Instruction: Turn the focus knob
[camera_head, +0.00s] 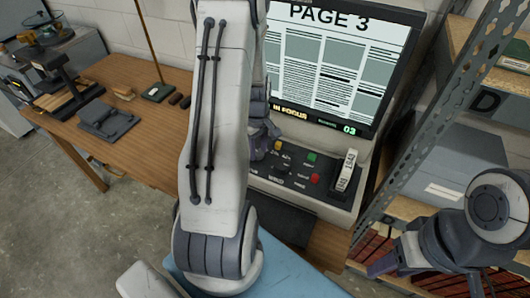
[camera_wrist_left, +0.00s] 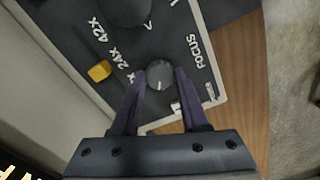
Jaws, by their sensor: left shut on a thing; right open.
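The focus knob (camera_wrist_left: 159,74) is a small round grey dial with a white index line, beside the printed word FOCUS in the left wrist view. My left gripper (camera_wrist_left: 160,82) is shut on it, one dark finger at each side. In the head view my left gripper (camera_head: 262,142) is at the left side of the reader's control panel (camera_head: 292,170), and my arm hides the knob there. The reader's screen (camera_head: 335,62) shows a page headed PAGE 3, with IN FOCUS and 03 lit below. My right gripper (camera_head: 378,268) is open and empty at the lower right.
A metal shelf rack (camera_head: 440,95) stands close on the right. Small equipment stands on the wooden table (camera_head: 145,135) at left.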

